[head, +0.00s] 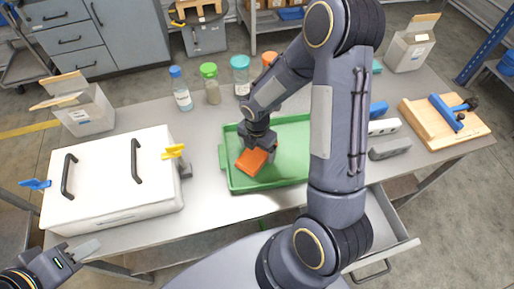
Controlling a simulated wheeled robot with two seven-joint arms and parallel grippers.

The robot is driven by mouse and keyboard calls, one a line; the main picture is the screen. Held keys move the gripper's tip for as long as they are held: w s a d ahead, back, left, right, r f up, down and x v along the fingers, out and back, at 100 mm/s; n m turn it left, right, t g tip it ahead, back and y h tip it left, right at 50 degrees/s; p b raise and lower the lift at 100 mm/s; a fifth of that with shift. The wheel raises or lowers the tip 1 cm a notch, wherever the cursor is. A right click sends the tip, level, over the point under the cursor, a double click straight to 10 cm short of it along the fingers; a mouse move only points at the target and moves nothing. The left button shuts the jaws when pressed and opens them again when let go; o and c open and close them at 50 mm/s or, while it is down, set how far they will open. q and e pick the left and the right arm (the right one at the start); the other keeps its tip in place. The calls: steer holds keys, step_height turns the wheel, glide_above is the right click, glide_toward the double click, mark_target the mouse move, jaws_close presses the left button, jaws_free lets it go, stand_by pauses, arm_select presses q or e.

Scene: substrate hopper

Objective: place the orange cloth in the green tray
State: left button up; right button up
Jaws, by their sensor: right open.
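The orange cloth (251,161) lies at the left part of the green tray (234,184), which stands on the table. My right gripper (262,150) points down into the tray over the cloth. It is open, and its fingertips are partly hidden, so I cannot tell whether they touch the cloth. My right arm hides much of the tray's right side. My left gripper (82,251) is at the lower left, in front of the white box and away from the tray; how its fingers stand is unclear.
A white lidded box (100,190) with dark handles stands left of the tray. Several bottles (209,85) stand behind it. At the right are a grey block (390,148) and a wooden board (425,120) with a blue tool. An open drawer (395,245) juts out at the front right.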

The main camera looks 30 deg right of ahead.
step_height(320, 180, up, 11)
step_height(320, 180, up, 5)
steer(key=m+t, duration=0.1)
steer(key=m, duration=0.3)
glide_above(257, 151)
steer(key=s, duration=0.3)
steer(key=s+a+r+m+t+y, duration=0.2)
steer(key=s+r+m, duration=0.1)
steer(key=s+m, duration=0.4)
steer(key=s+a+r+m+t+y, duration=0.1)
steer(key=s+r+m, duration=0.3)
steer(key=m, duration=1)
steer(key=shift+s+a+r+t+y+p, duration=0.4)
steer(key=shift+s+t, duration=0.4)
steer(key=shift+s, duration=0.75)
steer(key=shift+f, duration=0.1)
